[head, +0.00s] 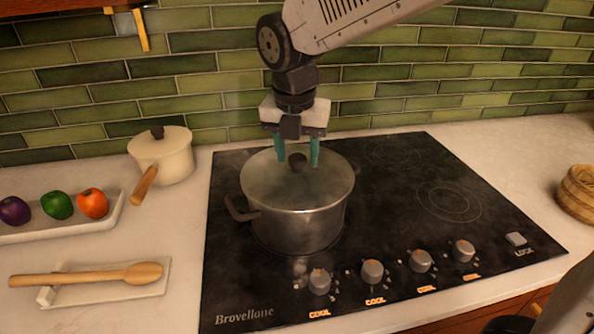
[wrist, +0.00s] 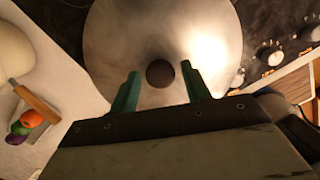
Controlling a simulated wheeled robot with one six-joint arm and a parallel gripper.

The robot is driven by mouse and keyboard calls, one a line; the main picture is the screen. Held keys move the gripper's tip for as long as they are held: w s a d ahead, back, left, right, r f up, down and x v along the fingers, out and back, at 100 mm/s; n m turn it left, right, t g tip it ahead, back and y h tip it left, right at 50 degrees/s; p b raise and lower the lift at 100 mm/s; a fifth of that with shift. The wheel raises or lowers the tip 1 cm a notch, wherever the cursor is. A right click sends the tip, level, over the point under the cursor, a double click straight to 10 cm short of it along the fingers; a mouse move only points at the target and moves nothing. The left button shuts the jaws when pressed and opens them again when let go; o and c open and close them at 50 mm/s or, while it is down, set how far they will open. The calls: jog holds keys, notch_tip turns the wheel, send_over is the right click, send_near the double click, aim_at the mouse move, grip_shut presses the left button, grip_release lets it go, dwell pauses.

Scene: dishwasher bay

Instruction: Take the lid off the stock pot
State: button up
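The stock pot (head: 300,227) is a grey metal pot on the left part of the black cooktop. Its lid (head: 265,180) sits on the pot and has a dark round knob (head: 297,162) at the centre. In the wrist view, the lid (wrist: 115,40) fills the top middle and the knob (wrist: 160,73) shows between the fingers. My gripper (head: 298,162) points down over the lid with its two teal fingers on either side of the knob. In the wrist view, my gripper (wrist: 160,85) is open, with a gap between each finger and the knob.
A cream saucepan (head: 165,160) with a wooden handle stands left of the cooktop (head: 400,180). A tray (head: 60,228) of vegetables and a wooden spoon (head: 90,276) on a rest lie further left. A wooden bowl (head: 577,192) is at far right. The cooktop's right side is clear.

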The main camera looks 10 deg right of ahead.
grip_shut()
jog(key=shift+r, duration=0.15)
